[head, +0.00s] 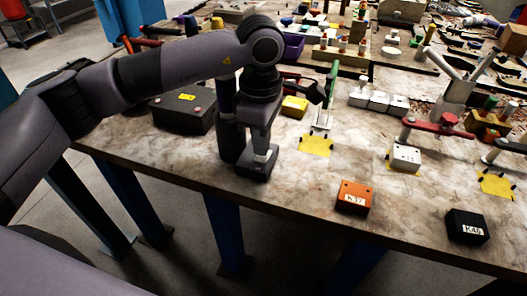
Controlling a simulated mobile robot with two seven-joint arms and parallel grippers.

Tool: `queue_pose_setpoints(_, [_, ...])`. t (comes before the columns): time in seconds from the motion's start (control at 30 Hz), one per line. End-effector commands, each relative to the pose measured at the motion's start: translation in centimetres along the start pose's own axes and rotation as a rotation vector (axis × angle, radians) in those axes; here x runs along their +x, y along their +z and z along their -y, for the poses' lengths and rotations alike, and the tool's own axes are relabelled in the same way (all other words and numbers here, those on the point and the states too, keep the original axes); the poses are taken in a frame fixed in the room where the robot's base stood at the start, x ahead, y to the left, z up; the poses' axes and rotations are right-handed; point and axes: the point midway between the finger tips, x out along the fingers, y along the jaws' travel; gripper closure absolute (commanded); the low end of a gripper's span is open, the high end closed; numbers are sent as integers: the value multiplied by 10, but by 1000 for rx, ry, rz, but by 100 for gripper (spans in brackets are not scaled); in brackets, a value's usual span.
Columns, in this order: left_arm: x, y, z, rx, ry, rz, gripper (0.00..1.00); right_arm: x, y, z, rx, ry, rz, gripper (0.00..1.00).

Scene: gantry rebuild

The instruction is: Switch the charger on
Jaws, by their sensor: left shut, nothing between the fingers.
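My left gripper (259,160) points down over the front part of the worktable (310,185), close to its front edge. Its fingers are shut and hold nothing. A black box (182,112) with a yellow label and a small reddish spot on top sits to the left of the gripper, partly behind my left arm. It may be the charger, but the label is too small to read. I cannot make out a switch or its position. The gripper is apart from this box. My right gripper is not in view.
An orange box (353,197) and a small black box (466,227), both labelled, stand near the front edge. A white box (406,157) and red-handled clamp (437,126) stand at right. A green-handled clamp (330,97) stands behind a yellow patch (315,146). The back is crowded.

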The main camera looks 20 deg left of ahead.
Motion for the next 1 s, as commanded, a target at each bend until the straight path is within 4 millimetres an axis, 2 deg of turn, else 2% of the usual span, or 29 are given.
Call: queue_pose_setpoints(1.0, [16, 0, 0, 0, -1, 0, 100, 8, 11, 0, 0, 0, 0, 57])
